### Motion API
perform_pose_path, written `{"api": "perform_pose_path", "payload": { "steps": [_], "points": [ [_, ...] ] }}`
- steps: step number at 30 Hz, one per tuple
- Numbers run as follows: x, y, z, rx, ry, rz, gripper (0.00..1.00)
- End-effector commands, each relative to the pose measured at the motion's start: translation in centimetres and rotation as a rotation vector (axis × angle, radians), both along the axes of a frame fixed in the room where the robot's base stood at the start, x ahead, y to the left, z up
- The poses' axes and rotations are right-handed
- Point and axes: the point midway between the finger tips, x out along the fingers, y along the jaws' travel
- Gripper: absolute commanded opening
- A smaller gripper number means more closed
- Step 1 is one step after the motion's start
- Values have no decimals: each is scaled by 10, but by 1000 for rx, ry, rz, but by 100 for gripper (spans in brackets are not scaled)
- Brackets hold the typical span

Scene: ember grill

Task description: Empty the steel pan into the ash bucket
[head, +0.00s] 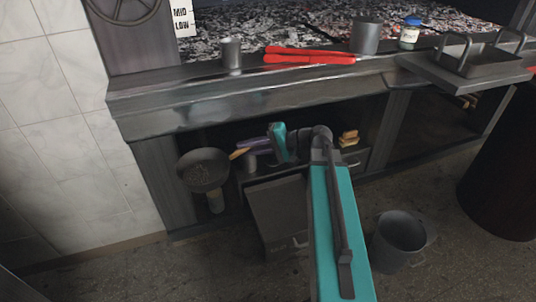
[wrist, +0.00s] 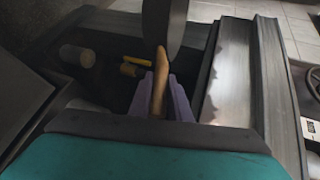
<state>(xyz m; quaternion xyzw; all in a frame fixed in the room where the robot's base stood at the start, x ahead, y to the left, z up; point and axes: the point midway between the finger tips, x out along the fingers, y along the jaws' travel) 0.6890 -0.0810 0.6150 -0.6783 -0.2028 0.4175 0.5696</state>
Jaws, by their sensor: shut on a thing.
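The steel pan (head: 203,170) is a round dark pan with a wooden handle, in front of the grill's lower left shelf opening. My gripper (head: 248,146) is shut on the handle; in the wrist view its lavender fingers (wrist: 163,98) clasp the wooden handle on both sides. The pan (wrist: 165,22) extends past the fingers there, seen partly and nearly edge-on. I cannot make out what is in it. The ash bucket, a grey metal bucket (head: 400,241) with a side handle, stands on the floor at right of my arm, apart from the pan.
The grill ledge holds a metal cup (head: 231,53), red tongs (head: 308,56), a larger tin (head: 366,36), a jar (head: 410,33) and a two-handled tray (head: 484,62). A dark box (head: 282,214) is below the shelf. A dark barrel (head: 505,175) stands at right.

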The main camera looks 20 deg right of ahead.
Motion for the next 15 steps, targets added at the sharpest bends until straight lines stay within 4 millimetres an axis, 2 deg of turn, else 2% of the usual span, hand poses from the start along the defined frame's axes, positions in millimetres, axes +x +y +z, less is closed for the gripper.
{"api": "perform_pose_path", "payload": {
  "steps": [1, 6, 10, 15],
  "points": [
    [-3, 16, 11, 4, -5, 6, 0],
    [-8, 53, 36, 14, -12, 18, 0],
    [-11, 72, 48, 21, -14, 25, 0],
    [-12, 81, 55, 26, -15, 26, 0]
  ]
}}
